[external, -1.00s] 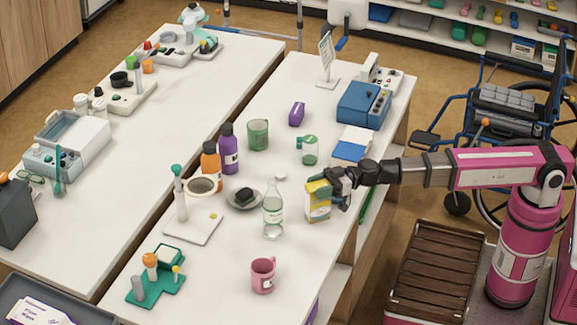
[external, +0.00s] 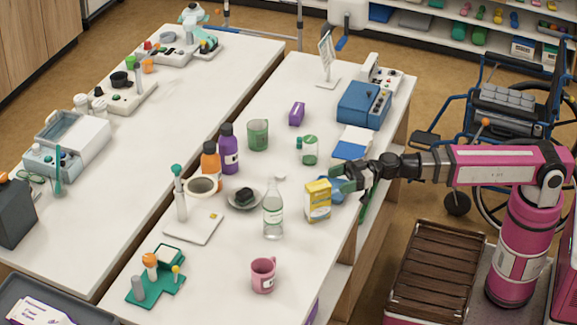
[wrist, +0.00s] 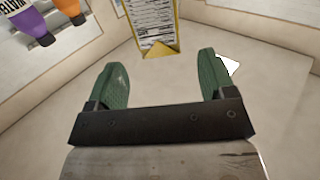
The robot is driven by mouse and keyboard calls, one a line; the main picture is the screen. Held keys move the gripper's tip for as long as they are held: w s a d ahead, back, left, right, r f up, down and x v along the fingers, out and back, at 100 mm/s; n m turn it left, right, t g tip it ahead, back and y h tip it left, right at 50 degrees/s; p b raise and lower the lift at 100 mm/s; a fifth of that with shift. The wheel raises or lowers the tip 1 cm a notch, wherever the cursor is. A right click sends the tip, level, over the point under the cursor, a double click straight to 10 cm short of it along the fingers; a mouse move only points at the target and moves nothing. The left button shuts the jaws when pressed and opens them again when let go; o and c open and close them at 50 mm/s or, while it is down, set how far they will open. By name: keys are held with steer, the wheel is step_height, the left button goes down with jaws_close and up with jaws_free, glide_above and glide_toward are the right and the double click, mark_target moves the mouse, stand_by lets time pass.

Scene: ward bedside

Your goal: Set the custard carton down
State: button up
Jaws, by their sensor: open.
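The yellow and white custard carton (external: 318,201) stands upright on the right-hand white table, near its front edge, just right of a clear bottle (external: 273,210). My gripper (external: 345,178) is open, to the right of the carton and apart from it. In the wrist view, the carton (wrist: 154,28) shows its printed panel and yellow edge beyond the green fingers of my gripper (wrist: 165,78). The space between the fingers is empty.
A pink mug (external: 263,275) stands nearer the camera. A small plate (external: 246,207) with a dark item, an orange bottle (external: 210,165) and a purple bottle (external: 229,149) stand to the left. A blue bowl-like thing (external: 333,188) is partly hidden behind the carton.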

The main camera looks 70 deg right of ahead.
steer(key=v, duration=0.4)
steer(key=shift+s+d, duration=0.15)
